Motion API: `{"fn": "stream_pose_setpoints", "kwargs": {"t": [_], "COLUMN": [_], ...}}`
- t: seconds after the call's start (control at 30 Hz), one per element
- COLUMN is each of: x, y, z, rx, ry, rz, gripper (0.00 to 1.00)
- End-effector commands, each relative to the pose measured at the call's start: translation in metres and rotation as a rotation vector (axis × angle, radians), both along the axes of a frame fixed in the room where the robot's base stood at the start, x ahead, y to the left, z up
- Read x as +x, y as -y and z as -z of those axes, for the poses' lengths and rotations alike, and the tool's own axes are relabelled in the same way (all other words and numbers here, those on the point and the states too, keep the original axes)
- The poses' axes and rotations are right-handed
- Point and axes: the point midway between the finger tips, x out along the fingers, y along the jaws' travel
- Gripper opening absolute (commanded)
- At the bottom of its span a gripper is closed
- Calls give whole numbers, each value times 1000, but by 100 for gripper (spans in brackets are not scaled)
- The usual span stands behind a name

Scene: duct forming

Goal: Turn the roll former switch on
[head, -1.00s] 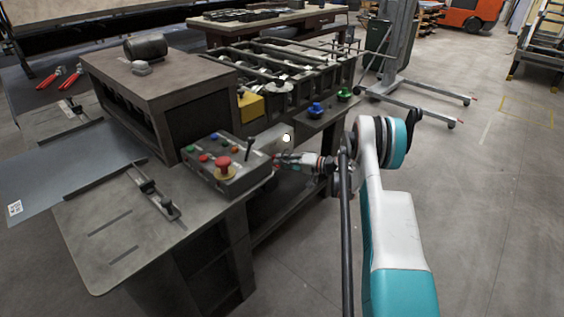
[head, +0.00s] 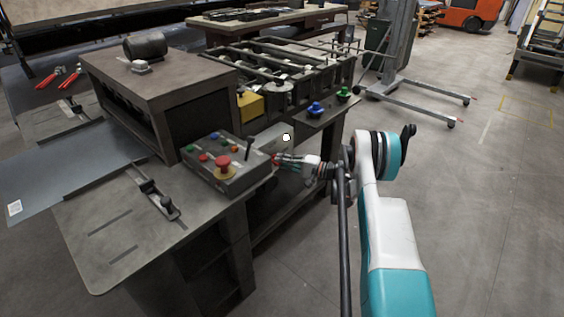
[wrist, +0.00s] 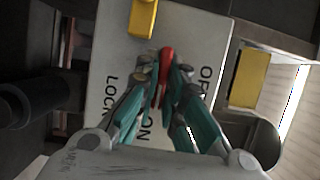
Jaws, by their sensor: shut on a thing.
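In the wrist view, the roll former switch has a light grey plate (wrist: 190,35) with dark lettering reading LOCK, ON and a partly covered word starting with O. Its red handle (wrist: 166,58) stands between my fingertips. My gripper (wrist: 165,80) is shut on this red handle, and the fingers hide its lower part. In the head view, the grey switch box (head: 270,138) sits on the side of the machine, just behind the control panel. My gripper (head: 277,160) reaches it from the right, and the handle is hidden there.
A control panel (head: 226,165) with a red mushroom button and several small buttons stands left of my gripper. The roll former's rollers (head: 285,72) lie behind. A yellow block (wrist: 250,79) is right of the plate in the wrist view. Open floor (head: 490,200) lies to the right.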

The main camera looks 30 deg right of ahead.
Motion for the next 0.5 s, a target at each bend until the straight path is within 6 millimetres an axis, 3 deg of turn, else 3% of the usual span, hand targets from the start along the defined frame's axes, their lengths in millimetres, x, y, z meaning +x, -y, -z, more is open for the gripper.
{"fn": "stream_pose_setpoints", "kwargs": {"t": [0.23, 0.33, 0.5], "x": [0, 0, 0], "y": [1, 1, 1], "z": [1, 1, 1], "rx": [0, 0, -1], "ry": [-1, -1, -1], "rz": [2, 2, 1], "gripper": [0, 27, 29]}}
